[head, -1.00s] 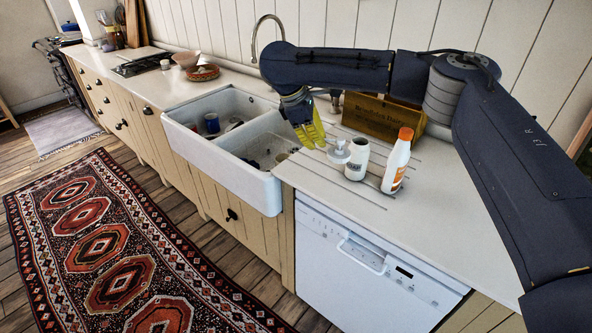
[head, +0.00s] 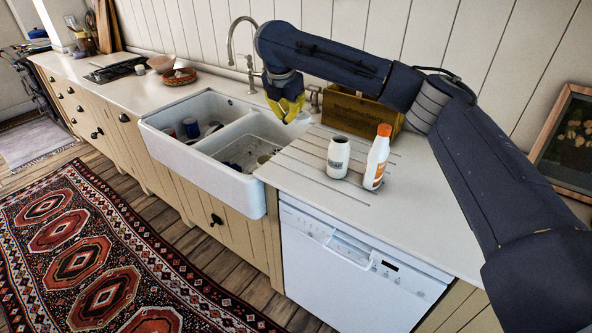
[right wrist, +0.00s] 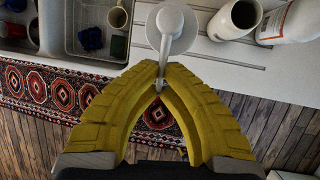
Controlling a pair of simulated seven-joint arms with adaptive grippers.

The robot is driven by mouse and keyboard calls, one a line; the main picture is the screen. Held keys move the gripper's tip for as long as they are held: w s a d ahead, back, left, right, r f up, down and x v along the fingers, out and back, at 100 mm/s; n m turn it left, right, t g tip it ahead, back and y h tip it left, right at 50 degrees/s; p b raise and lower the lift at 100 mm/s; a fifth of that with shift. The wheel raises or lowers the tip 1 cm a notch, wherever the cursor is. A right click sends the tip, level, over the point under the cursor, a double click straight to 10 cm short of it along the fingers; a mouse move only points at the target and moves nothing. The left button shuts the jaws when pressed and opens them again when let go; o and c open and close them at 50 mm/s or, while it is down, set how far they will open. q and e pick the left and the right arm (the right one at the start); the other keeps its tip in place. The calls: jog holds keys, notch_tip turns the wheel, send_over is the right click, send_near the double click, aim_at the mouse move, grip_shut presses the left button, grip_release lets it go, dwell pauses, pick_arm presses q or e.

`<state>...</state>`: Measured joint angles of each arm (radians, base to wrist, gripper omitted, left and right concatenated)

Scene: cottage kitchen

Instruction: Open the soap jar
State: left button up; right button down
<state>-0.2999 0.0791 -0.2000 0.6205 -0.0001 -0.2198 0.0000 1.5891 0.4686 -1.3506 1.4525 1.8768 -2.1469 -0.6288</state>
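The soap jar (head: 338,158) is white with a grey label and stands upright on the ridged counter, its mouth open. It also shows in the right wrist view (right wrist: 233,20), with a dark opening. The white pump lid (right wrist: 172,30) is off the jar, to its left in the right wrist view. My right gripper (head: 290,112) has yellow fingers that meet on the lid's spout; in the right wrist view the fingertips (right wrist: 160,80) close around it. The lid is held up near the sink's right end, clear of the jar. My left gripper is not in view.
A white bottle with an orange cap (head: 377,157) stands close right of the jar. A wooden crate (head: 350,112) is behind them. The white double sink (head: 262,200) holds several cups. The counter's front right is clear.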

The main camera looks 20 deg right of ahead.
notch_tip(320, 180, down, 20)
jog(key=shift+r, duration=0.15)
dwell(0.7)
jog(key=c, duration=1.6)
grip_release()
